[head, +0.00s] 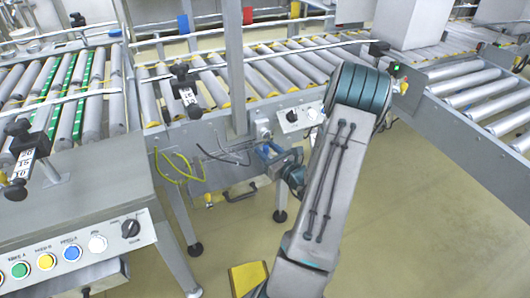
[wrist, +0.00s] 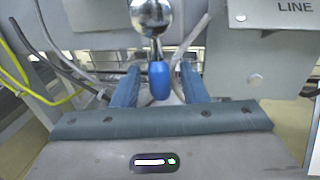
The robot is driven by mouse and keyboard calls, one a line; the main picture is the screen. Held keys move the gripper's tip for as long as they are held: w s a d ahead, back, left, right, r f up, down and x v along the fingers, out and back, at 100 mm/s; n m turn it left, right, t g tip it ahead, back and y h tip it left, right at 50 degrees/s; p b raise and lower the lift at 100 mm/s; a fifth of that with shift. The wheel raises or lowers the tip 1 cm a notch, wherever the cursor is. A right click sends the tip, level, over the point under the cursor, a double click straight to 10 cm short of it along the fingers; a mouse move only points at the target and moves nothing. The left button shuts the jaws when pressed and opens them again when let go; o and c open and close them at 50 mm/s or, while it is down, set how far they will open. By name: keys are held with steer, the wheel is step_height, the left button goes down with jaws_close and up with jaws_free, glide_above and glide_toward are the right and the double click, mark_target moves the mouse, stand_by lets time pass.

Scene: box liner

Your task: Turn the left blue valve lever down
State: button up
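A blue valve lever (wrist: 159,80) hangs below a shiny round metal knob (wrist: 151,15) in the wrist view. My gripper (wrist: 158,82) is open, with one finger on each side of the lever. Gaps show between the lever and both fingers; how far the lever lies from them in depth I cannot tell. In the head view my gripper (head: 268,152) is at the conveyor's side frame, below a small metal fitting (head: 263,129). The lever cannot be made out clearly there. Only one blue lever shows.
Yellow hoses (head: 180,168) and dark cables (head: 222,154) run left of my gripper. A roller conveyor (head: 285,75) stands above and behind. A control panel (head: 75,252) with coloured buttons is at lower left. The floor (head: 420,215) on the right is clear.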

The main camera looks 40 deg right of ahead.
steer(key=shift+w, duration=0.5)
steer(key=shift+c, duration=0.2)
jaws_close()
steer(key=shift+a, duration=0.15)
